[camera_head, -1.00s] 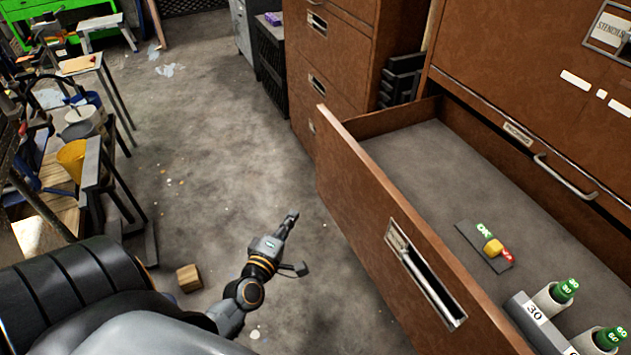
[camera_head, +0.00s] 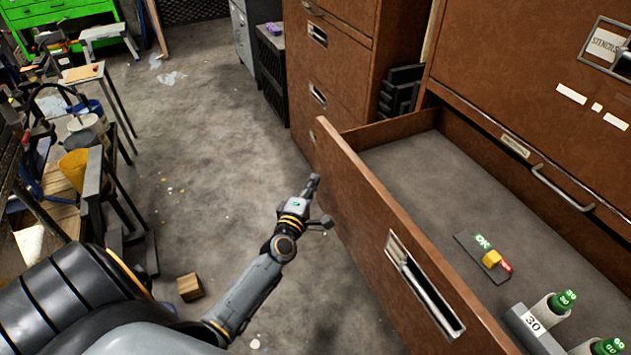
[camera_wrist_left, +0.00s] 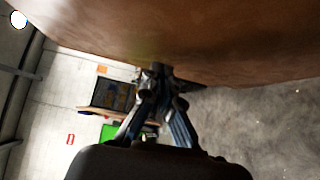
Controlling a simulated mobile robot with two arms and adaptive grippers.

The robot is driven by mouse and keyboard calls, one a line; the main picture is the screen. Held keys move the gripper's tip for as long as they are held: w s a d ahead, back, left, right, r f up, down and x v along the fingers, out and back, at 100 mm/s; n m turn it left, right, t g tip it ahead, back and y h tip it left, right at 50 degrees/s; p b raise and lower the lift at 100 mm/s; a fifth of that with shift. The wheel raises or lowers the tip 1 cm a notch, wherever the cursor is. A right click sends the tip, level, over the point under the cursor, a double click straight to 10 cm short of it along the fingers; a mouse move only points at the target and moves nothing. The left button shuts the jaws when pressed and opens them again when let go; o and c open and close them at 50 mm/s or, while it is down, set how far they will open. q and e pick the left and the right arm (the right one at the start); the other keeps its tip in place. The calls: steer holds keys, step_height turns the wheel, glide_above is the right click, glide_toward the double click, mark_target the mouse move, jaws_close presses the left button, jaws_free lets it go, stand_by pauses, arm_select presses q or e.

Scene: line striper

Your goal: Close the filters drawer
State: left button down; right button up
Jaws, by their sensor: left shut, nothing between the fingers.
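The open drawer (camera_head: 372,218) is brown wood and stands pulled far out of its cabinet (camera_head: 530,60) in the head view. Its front carries a metal label holder and handle (camera_head: 425,287). Inside lie a green and red tag block with a yellow knob (camera_head: 488,256) and white cylinders with green tops (camera_head: 560,303). I cannot read a filters label on it. My left gripper (camera_head: 314,182) is shut and empty, just left of the drawer front near its far end. In the left wrist view, the gripper's fingers (camera_wrist_left: 158,80) are close below a brown wood surface (camera_wrist_left: 220,40). My right gripper is not in view.
Another brown cabinet (camera_head: 335,70) stands beyond the drawer. A wooden block (camera_head: 189,287) lies on the floor. A cluttered bench with a yellow funnel (camera_head: 74,168) is at the left. The grey floor (camera_head: 215,150) between is mostly clear.

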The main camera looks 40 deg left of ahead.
arm_select(q)
steer(key=shift+w+d, duration=0.2)
steer(key=shift+w, duration=0.15)
steer(key=shift+d, duration=0.1)
